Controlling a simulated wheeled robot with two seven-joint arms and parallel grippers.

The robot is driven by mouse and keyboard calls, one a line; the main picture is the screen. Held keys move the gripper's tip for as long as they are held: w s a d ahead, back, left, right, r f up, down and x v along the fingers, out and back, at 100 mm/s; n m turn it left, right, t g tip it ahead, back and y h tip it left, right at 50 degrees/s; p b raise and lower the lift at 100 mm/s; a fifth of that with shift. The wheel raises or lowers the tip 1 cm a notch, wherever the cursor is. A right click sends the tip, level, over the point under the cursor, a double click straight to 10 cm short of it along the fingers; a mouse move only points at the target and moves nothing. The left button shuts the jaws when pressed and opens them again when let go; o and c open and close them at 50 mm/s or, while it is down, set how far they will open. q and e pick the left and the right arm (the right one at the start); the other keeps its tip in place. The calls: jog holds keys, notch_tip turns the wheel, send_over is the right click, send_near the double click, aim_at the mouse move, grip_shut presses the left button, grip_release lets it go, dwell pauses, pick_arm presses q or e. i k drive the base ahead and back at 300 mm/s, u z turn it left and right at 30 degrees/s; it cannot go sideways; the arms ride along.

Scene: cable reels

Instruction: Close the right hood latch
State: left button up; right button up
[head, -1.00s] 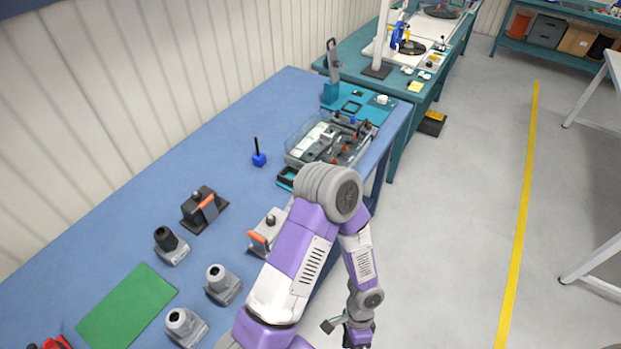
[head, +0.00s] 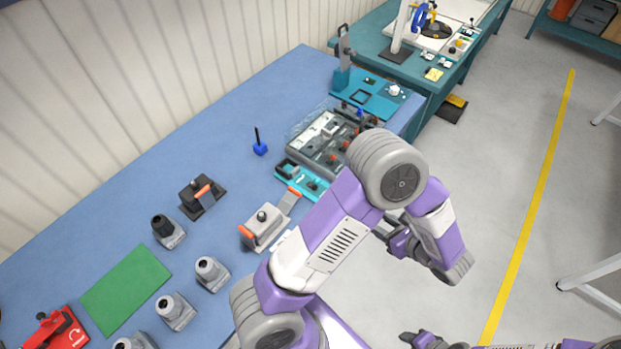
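A grey connector hood (head: 265,226) sits near the front edge of the blue bench. It has an orange-tipped lever at its left side (head: 246,237) and a grey lever with an orange tip (head: 293,192) at its right. The right lever sticks out up and away from the hood, apart from its body. My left arm passes in front of the bench's edge, right of the hood. My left gripper (head: 400,241) is beyond the bench edge, clear of the hood, its fingers unclear. My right gripper (head: 424,341) is low at the bottom edge, partly cut off, far from the hood.
A dark housing (head: 202,196) with an orange lever stands behind the hood. Several grey connectors, a green mat (head: 126,288), a red tool (head: 55,331) and a blue stand (head: 260,148) are on the bench. A clear-walled tray (head: 325,140) lies beyond the hood.

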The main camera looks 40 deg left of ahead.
aim_at(289, 201)
jog(key=i, duration=2.2)
jog(key=u, duration=2.8)
